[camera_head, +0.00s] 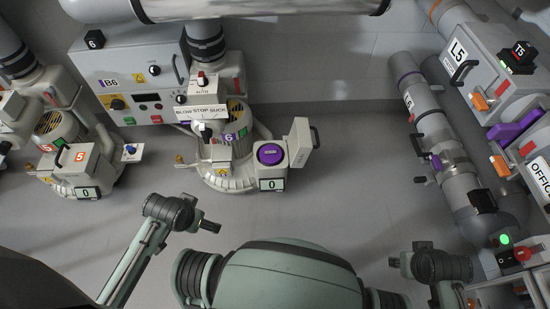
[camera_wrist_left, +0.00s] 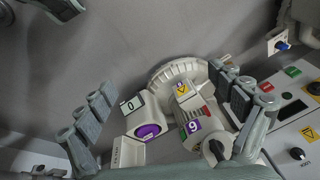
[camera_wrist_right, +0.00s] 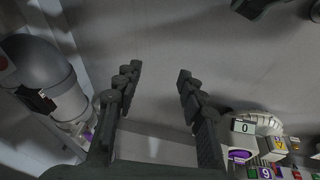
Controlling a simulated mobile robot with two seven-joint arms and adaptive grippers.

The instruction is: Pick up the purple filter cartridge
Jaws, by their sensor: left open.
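The purple filter cartridge (camera_head: 270,154) is a round purple piece with a pale bar on its face. It sits in the pale housing of blower 6, whose lid (camera_head: 299,143) stands open to the right. It also shows in the left wrist view (camera_wrist_left: 148,131) and at the lower right of the right wrist view (camera_wrist_right: 238,155). My left gripper (camera_head: 209,226) is open and empty, below and left of the housing in the head view. In the left wrist view its fingers (camera_wrist_left: 160,78) are spread on either side of the cartridge, apart from it. My right gripper (camera_wrist_right: 157,72) is open and empty, far right of the blower.
Blower 6 (camera_head: 225,172) has a lever and a zero display beside the cartridge. A control cabinet (camera_head: 130,75) stands behind it. Blower 5 (camera_head: 73,160) stands at left, its lid shut. Pipes and boxes (camera_head: 445,150) line the right. The floor (camera_head: 350,190) between is clear.

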